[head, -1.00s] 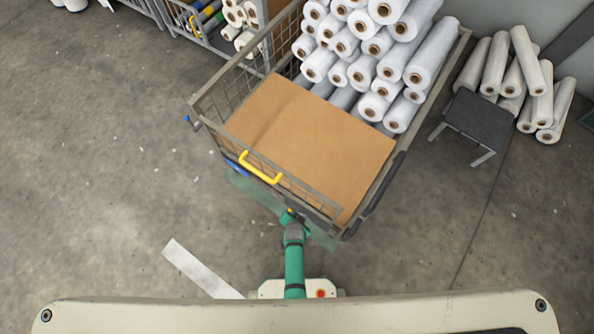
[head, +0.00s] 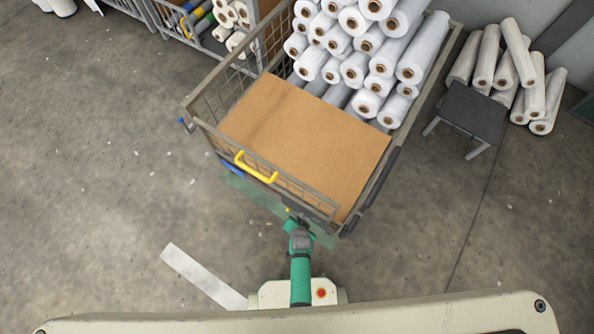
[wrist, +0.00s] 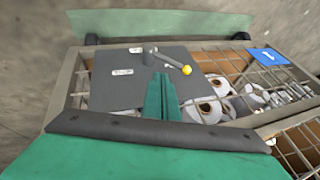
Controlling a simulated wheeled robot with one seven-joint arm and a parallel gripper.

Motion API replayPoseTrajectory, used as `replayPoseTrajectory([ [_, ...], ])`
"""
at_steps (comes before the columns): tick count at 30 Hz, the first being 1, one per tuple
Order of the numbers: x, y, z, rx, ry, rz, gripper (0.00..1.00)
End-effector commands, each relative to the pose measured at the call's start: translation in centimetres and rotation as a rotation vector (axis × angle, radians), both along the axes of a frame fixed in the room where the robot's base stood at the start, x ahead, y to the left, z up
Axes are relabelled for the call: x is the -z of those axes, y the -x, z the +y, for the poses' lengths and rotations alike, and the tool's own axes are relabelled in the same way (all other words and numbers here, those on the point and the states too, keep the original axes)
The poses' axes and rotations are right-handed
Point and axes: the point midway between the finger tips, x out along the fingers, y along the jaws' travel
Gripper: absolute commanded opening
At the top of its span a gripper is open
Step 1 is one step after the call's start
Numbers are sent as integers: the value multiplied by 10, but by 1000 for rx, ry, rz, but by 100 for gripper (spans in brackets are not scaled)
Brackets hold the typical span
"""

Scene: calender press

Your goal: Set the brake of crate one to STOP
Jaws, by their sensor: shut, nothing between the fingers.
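Crate one (head: 190,106) is a wire-mesh cart with a brown board and white rolls inside. In the wrist view its blue sign (wrist: 267,56) looks like it bears a 1. A dark brake plate (wrist: 120,92) on its side carries a short lever (wrist: 172,60) with a yellow knob (wrist: 186,70). The lever points right in that view, away from a small label (wrist: 122,72) that seems to read STOP. A second small label (wrist: 136,49) is too small to read. My gripper (wrist: 161,98) is shut and empty in front of the plate, beside the knob; contact cannot be told.
A yellow handle (head: 256,168) sticks out from the crate's near side. A dark stool (head: 470,115) and leaning rolls (head: 505,65) stand to the right. A white strip (head: 203,276) lies on the floor. The floor at left is clear.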

Motion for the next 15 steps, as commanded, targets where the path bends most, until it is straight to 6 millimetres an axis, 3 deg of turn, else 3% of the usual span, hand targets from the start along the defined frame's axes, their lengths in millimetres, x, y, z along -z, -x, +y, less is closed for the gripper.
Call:
replayPoseTrajectory([
  [9, -47, 23, 7, -8, 0, 0, 0],
  [15, -64, 31, 9, -8, 0, 0, 0],
])
